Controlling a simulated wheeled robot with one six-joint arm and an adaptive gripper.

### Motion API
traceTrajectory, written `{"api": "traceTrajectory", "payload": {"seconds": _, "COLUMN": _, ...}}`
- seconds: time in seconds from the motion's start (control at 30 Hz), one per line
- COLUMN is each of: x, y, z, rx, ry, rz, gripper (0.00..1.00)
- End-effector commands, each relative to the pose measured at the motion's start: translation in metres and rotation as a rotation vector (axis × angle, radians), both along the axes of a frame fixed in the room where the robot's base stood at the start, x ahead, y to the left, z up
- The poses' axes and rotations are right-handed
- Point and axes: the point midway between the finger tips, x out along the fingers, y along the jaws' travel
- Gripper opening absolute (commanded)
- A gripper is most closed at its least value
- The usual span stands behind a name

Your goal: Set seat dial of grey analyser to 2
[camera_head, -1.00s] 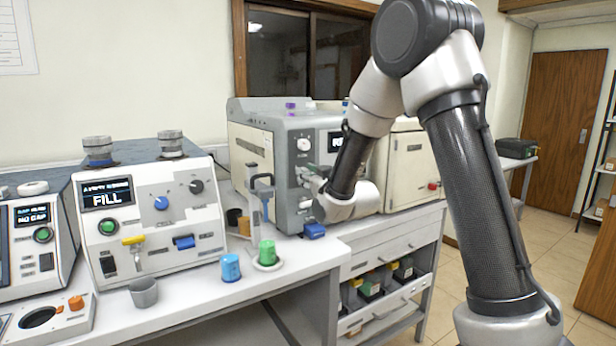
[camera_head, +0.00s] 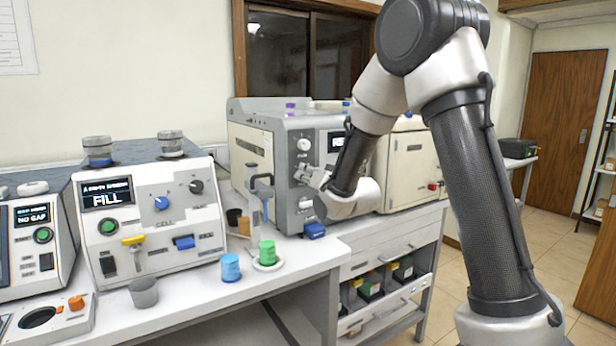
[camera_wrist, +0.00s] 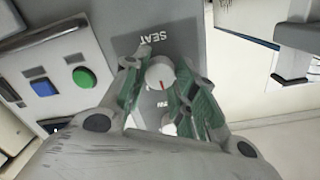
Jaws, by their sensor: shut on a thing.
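The grey analyser (camera_head: 283,150) stands on the bench in the head view, its grey front panel facing me. In the wrist view, the pale round seat dial (camera_wrist: 160,74) carries a short red mark, pointing towards the lower part of the picture. The word SEAT shows upside down above it. My gripper (camera_wrist: 161,84) has its two green-padded fingers on either side of the dial, shut on it. In the head view my gripper (camera_head: 309,176) is at the panel and hides the dial. I cannot read the dial's numbers.
A white upper knob (camera_head: 304,144) sits above my gripper on the panel. In the wrist view, a green button (camera_wrist: 84,77) and a blue button (camera_wrist: 43,87) are at left. A cream cabinet (camera_head: 412,165) stands at right.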

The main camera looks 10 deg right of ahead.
Motion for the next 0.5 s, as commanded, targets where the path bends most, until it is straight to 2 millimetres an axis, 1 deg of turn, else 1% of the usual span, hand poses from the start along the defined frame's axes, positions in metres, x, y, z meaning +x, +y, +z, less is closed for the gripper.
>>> {"api": "traceTrajectory", "payload": {"seconds": 0.5, "x": 0.0004, "y": -0.0014, "z": 0.0008, "rx": 0.460, "ry": 0.148, "rz": -0.001, "gripper": 0.04}}
